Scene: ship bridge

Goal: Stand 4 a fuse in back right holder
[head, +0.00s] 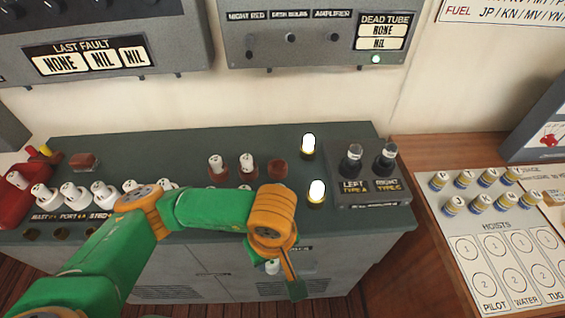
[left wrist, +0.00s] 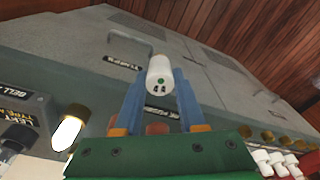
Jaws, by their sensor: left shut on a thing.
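My left gripper (head: 274,267) is shut on a white fuse (head: 271,268), in front of the console's front edge. In the left wrist view the white fuse (left wrist: 160,78) sits between the two blue fingers, its end with a green dot and dark marks facing the camera. In the head view, the back row has two white fuses standing, one on the left (head: 216,164) and one in the middle (head: 247,163). The back right holder (head: 277,168) is a red-brown socket and looks empty. My arm hides the holders in front. My right gripper is not in view.
Two lit lamps, the back one (head: 308,145) and the front one (head: 317,192), stand right of the holders. Beyond them is a box with two dark-capped plugs (head: 354,160). A row of white fuses (head: 72,194) stands at left. A panel (head: 325,30) hangs above.

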